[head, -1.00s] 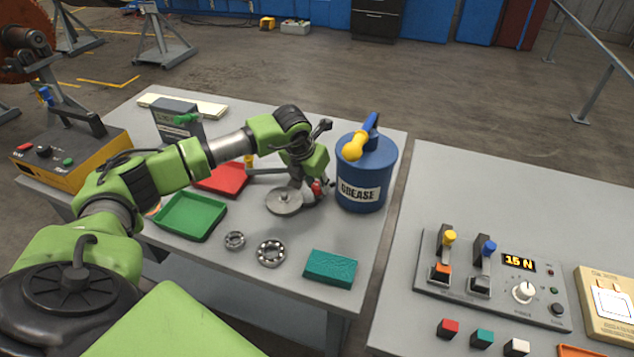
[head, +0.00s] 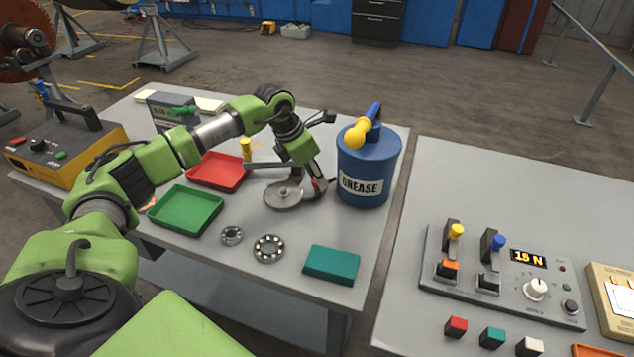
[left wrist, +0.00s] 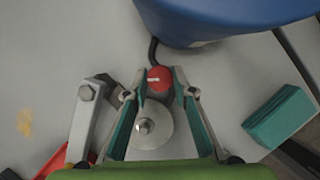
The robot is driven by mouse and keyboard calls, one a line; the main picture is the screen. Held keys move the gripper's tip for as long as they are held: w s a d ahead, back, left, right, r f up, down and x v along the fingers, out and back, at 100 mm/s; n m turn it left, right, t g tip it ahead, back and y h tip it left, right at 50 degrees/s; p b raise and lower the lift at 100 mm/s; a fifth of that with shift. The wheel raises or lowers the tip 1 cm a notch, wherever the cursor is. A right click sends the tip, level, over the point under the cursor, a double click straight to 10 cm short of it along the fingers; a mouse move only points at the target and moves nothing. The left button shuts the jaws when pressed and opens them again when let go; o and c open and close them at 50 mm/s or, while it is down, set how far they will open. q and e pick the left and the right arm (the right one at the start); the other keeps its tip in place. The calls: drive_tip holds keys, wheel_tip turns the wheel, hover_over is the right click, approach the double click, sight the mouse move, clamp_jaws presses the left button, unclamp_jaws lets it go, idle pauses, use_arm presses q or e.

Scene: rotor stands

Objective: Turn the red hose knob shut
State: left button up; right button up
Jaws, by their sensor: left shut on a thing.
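The red hose knob (left wrist: 159,79) sits between the fingertips of my left gripper (left wrist: 161,86) in the left wrist view, with a light mark on its top. My left gripper is shut on it. A dark hose runs from the knob toward the blue grease drum (left wrist: 205,14). In the head view my left gripper (head: 317,188) points down beside the drum (head: 367,165), and only a little red of the knob shows there. My right gripper is not in view.
A grey metal disc (head: 283,195) lies just left of the gripper. Red (head: 217,172) and green (head: 186,211) trays, bearings (head: 268,249) and a teal block (head: 332,264) share the table. A control panel (head: 506,281) is on the right table.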

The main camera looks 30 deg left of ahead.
use_arm(q)
drive_tip(key=m+b, duration=0.1)
drive_tip(key=m, duration=0.1)
drive_tip(key=m+g+h+b, duration=0.1)
drive_tip(key=m, duration=0.1)
drive_tip(key=shift+w+a+m+h, duration=0.1)
drive_tip(key=shift+w+m+h, duration=0.05)
drive_tip(key=shift+m+h, duration=0.15)
drive_tip(key=m+g+b, duration=0.1)
drive_tip(key=m, duration=0.1)
drive_tip(key=m+g+b, duration=0.1)
drive_tip(key=m, duration=0.2)
drive_tip(key=shift+h, duration=0.3)
drive_tip(key=o, duration=1.1)
drive_tip(key=w+v, duration=0.1)
drive_tip(key=v, duration=1.1)
drive_tip(key=shift+s+a, duration=0.15)
drive_tip(key=shift+s, duration=0.3)
